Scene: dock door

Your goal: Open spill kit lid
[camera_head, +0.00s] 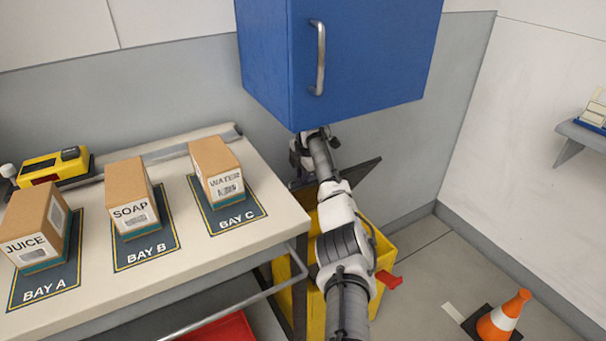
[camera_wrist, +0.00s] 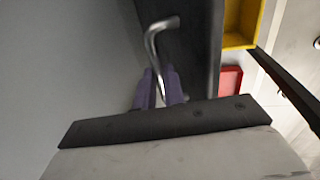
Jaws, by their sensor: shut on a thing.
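The spill kit is a yellow bin (camera_head: 385,255) standing on the floor right of the table, partly hidden behind my arm. Its dark lid (camera_head: 364,172) is raised and tilted up at the back, under the blue cabinet. In the wrist view the dark lid (camera_wrist: 196,50) fills the upper middle, with a bent metal handle (camera_wrist: 153,42) on it. My gripper (camera_wrist: 160,88) is shut on this handle. The yellow bin's rim (camera_wrist: 240,42) shows at the upper right of that view. In the head view, the fingers are hidden by my arm and the cabinet.
A blue cabinet (camera_head: 352,65) hangs close above my wrist. The table (camera_head: 262,252) at left bears boxes and a yellow device (camera_head: 52,165). A red lever-like part (camera_head: 388,280) juts from the bin's right side. An orange cone (camera_head: 504,314) stands on the floor at right.

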